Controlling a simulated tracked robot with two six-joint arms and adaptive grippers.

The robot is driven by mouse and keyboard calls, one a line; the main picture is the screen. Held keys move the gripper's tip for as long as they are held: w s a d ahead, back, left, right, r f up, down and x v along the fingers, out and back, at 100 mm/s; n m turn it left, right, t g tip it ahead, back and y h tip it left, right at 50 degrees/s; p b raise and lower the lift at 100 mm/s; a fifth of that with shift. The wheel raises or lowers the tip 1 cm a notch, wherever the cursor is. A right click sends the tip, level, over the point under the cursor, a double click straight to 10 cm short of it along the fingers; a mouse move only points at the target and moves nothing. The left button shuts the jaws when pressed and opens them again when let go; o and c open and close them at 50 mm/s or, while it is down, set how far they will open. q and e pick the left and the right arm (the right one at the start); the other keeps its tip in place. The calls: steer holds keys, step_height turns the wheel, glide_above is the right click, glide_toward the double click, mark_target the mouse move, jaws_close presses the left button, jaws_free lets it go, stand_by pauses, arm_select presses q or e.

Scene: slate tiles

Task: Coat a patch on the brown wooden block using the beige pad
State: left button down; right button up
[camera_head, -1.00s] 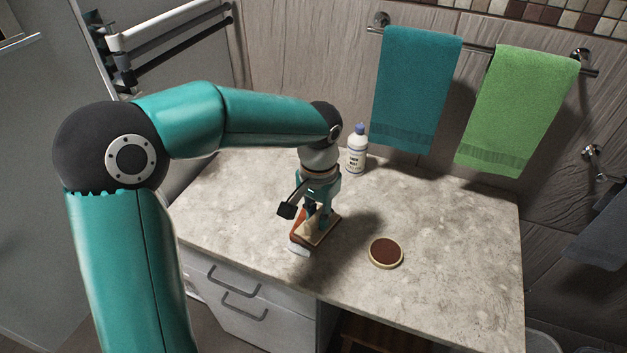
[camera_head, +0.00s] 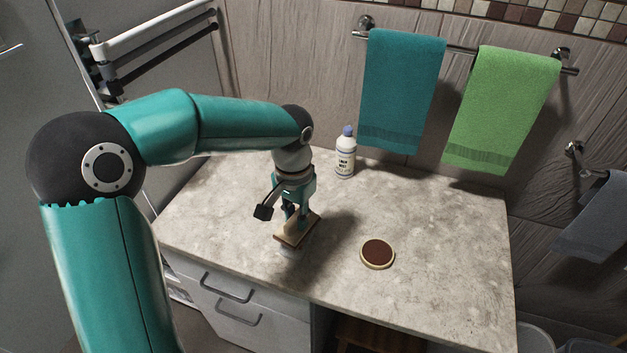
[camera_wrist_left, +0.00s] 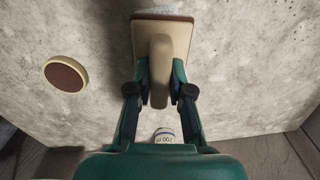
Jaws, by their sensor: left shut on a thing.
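The beige pad (camera_head: 297,238) is a flat plate with a raised handle. My left gripper (camera_head: 294,216) is shut on that handle and holds the plate low over the left part of the counter. In the left wrist view, the pad (camera_wrist_left: 160,50) sits between my fingers (camera_wrist_left: 160,92). A pale patch (camera_head: 288,251) shows just below the plate's front edge. A round, shallow dish with dark brown contents (camera_head: 377,254) stands to the right. My right gripper is not in view.
A white bottle with a blue cap (camera_head: 345,155) stands behind my gripper near the wall. The stone counter (camera_head: 440,240) is clear to the right. Teal (camera_head: 402,90) and green (camera_head: 502,110) towels hang on the rail behind.

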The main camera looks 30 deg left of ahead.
arm_select(q)
steer(key=shift+w+d, duration=0.2)
steer(key=shift+d, duration=0.7)
steer(key=shift+w+d+r+p, duration=0.15)
steer(key=shift+d+r+p, duration=0.15)
steer(key=shift+r, duration=0.25)
steer(key=shift+w+d+r+p, duration=0.1)
steer(key=shift+d+r+p, duration=0.15)
steer(key=shift+r, duration=0.3)
steer(key=shift+s+r+p, duration=0.2)
steer(key=shift+r+p, duration=0.45)
steer(key=shift+r, duration=0.1)
steer(key=shift+w+r+p, duration=0.1)
steer(key=shift+r+p, duration=0.5)
steer(key=shift+r, duration=0.1)
steer(key=shift+r+p, duration=1.1)
steer(key=shift+r, duration=0.35)
steer(key=shift+f, duration=0.1)
